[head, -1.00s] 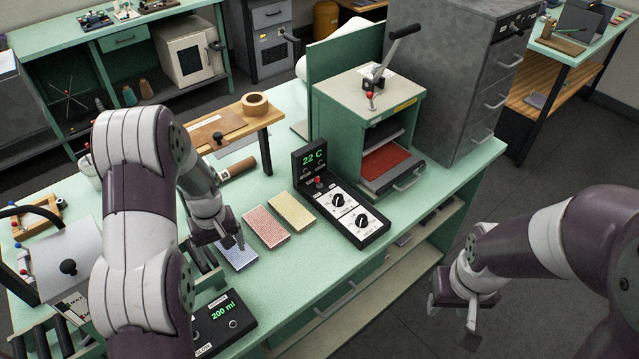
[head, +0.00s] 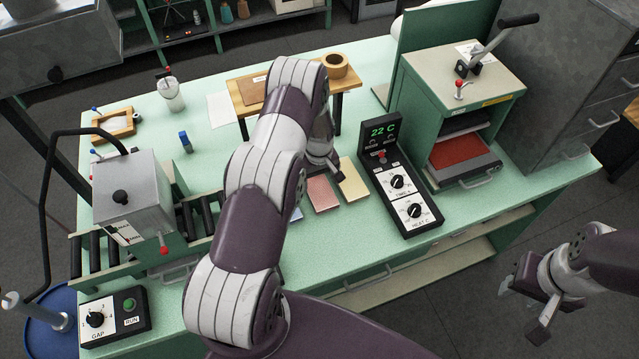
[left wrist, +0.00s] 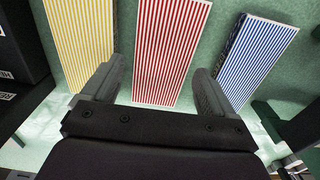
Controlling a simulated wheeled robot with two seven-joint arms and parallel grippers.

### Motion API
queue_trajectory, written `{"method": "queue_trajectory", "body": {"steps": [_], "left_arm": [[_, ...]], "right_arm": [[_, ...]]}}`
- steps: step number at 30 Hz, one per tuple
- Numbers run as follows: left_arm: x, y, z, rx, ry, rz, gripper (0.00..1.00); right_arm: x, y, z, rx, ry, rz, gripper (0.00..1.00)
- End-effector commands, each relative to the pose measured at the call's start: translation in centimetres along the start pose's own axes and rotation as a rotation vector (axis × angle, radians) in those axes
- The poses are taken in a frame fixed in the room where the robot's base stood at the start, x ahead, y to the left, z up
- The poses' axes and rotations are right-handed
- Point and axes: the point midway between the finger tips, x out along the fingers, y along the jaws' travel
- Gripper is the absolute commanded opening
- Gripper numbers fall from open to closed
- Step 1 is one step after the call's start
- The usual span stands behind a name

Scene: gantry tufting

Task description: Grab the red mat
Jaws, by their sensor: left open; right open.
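The red mat (head: 322,194) lies flat on the green table, between a yellow mat (head: 353,180) and a blue mat (head: 297,214) mostly hidden by my left arm. In the left wrist view the red mat (left wrist: 170,45) has red and white stripes and shows between the two fingers of my left gripper (left wrist: 158,82), which is open and empty. The yellow mat (left wrist: 80,35) is left of it there and the blue mat (left wrist: 256,55) right. My right gripper (head: 527,303) is open and empty, off the table's front right side.
A black control box reading 22 C (head: 400,180) stands right of the mats. A green press (head: 455,110) with a lever and a red sheet inside stands behind it. A wooden stand (head: 345,95) is behind my left arm. A roller machine (head: 135,205) is at left.

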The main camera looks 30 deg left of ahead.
Motion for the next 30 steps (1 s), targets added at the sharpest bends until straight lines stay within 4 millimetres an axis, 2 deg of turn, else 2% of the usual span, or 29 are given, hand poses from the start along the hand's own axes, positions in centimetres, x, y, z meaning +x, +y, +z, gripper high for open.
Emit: {"method": "queue_trajectory", "body": {"steps": [1,3,6,12,16,25,30], "left_arm": [[0.2,-0.1,0.0,0.0,-0.003,-0.002,0.87],[1.5,-0.1,0.0,0.0,-0.002,-0.001,0.87],[2.4,0.0,-0.1,0.0,0.0,0.0,0.87],[2.6,0.0,-0.1,0.001,0.0,0.0,0.87],[2.6,0.0,-0.1,0.001,0.0,0.0,0.45],[2.5,0.0,-0.1,0.001,0.001,0.001,0.44],[1.6,0.1,-0.1,0.001,0.002,0.001,0.44]], "right_arm": [[-1.2,0.0,-0.1,0.0,0.0,0.0,0.43],[-1.4,0.0,-0.2,0.0,0.0,0.0,0.43],[-1.4,0.0,-0.2,0.0,0.0,0.0,0.43],[-1.3,0.0,-0.1,0.0,0.0,0.0,0.43],[-1.3,0.0,-0.1,0.0,0.0,0.0,0.43],[-1.2,0.0,-0.1,0.0,0.0,0.0,0.43],[-0.5,0.0,-0.1,0.0,0.0,0.0,0.43]]}}
